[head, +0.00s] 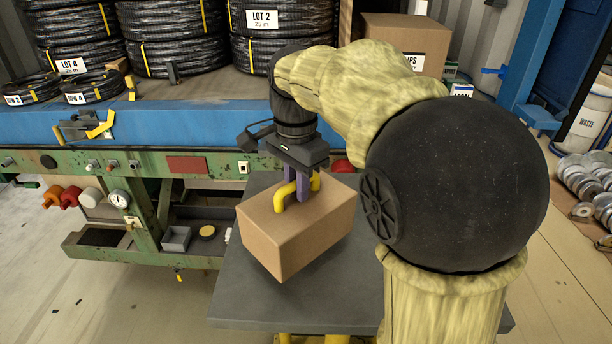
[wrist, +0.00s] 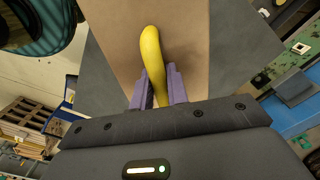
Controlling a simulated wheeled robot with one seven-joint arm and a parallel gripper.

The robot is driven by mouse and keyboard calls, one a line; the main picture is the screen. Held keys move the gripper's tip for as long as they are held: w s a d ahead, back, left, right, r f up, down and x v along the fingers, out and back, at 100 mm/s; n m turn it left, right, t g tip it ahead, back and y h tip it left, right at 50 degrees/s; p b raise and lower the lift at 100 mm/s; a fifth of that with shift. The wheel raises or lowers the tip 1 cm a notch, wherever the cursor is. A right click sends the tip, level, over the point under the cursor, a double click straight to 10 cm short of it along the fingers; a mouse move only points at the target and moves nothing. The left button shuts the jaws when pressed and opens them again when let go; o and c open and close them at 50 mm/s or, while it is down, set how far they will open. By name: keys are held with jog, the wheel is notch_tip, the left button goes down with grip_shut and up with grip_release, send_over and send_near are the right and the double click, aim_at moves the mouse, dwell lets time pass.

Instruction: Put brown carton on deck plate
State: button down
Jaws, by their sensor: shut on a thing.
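The brown carton (head: 305,235) hangs from my gripper (head: 299,188) by a yellow handle (head: 283,195) on its top. The purple fingers are shut on this handle. In the wrist view the handle (wrist: 152,48) stands between the fingers (wrist: 158,88), with the carton top (wrist: 190,40) behind it. The carton is over the left part of a dark grey plate (head: 345,295), which looks like the deck plate. Its underside is hidden, so I cannot tell whether it touches the plate.
A green bench with a blue edge (head: 200,125) stands behind, bearing black hose coils (head: 180,55) and another brown carton (head: 405,40). Small trays (head: 176,238) sit on its lower shelf at left. Metal discs (head: 585,185) lie at right. The plate's front is clear.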

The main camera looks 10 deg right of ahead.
aim_at(297, 207)
jog(key=shift+w+f, duration=0.15)
jog(key=shift+f, duration=0.75)
jog(key=shift+f+p, duration=0.55)
jog(key=shift+f, duration=1.6)
jog(key=c, duration=1.4)
grip_release()
jog(key=shift+o, duration=0.2)
notch_tip(297, 207, up, 12)
jog(key=shift+r+b, duration=0.1)
jog(key=shift+b, duration=0.75)
